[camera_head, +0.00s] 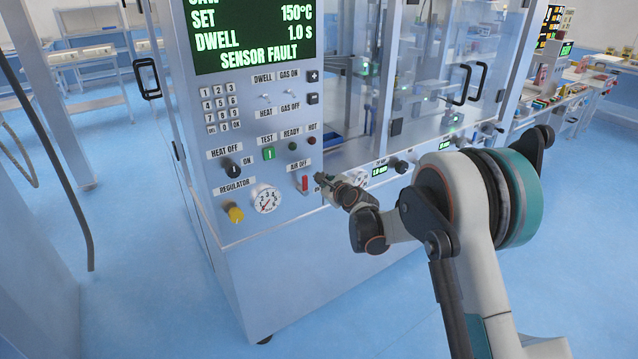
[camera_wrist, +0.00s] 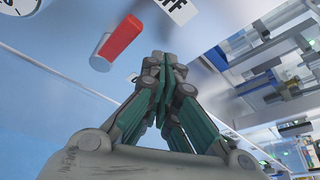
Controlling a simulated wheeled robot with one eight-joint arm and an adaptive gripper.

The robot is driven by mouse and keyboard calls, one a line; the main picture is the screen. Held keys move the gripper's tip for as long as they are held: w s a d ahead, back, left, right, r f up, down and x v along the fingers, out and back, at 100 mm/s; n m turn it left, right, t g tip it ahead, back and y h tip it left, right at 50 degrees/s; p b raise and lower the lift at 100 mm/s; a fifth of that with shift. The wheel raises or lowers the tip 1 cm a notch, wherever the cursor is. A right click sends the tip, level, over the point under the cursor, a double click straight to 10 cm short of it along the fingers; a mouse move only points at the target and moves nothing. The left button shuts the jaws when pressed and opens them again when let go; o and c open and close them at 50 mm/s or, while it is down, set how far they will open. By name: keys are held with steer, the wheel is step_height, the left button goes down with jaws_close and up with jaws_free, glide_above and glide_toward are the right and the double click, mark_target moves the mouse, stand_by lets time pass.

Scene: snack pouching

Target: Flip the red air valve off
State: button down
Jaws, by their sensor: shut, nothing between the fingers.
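The red air valve (camera_head: 305,184) is a small red lever on the machine's front panel, just below the AIR OFF label (camera_head: 299,164). In the wrist view the red lever (camera_wrist: 121,38) lies at the upper left, slanting, with a pale grey end at its lower left. My gripper (camera_head: 322,177) is right beside the valve, just to its right in the head view. In the wrist view my gripper (camera_wrist: 165,62) is shut with its fingertips together and empty. A small gap shows between the fingertips and the lever. Part of the ON lettering is hidden behind my gripper.
A pressure gauge (camera_head: 265,199) and yellow regulator knob (camera_head: 235,213) sit left of the valve. A black heat knob (camera_head: 231,168) and green test button (camera_head: 269,153) are above. The screen (camera_head: 250,40) reads SENSOR FAULT. Glass doors with black handles (camera_head: 471,84) stand at right.

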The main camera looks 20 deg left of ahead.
steer(key=s+d+p, duration=0.3)
steer(key=s+d, duration=0.3)
steer(key=s, duration=0.1)
steer(key=shift+s+d, duration=0.15)
steer(key=s+d+r+n+g+h, duration=0.2)
steer(key=s+d+r+n+h, duration=0.1)
steer(key=s+d+r+n, duration=1.05)
steer(key=s+d+r+n+g+h, duration=0.1)
steer(key=s+d+n+h, duration=0.5)
steer(key=s+d, duration=1.8)
steer(key=s+n+g, duration=0.1)
steer(key=s+n, duration=0.1)
steer(key=s, duration=0.1)
steer(key=shift+d+r+g, duration=0.15)
steer(key=shift+r+g, duration=0.1)
steer(key=shift+g, duration=0.05)
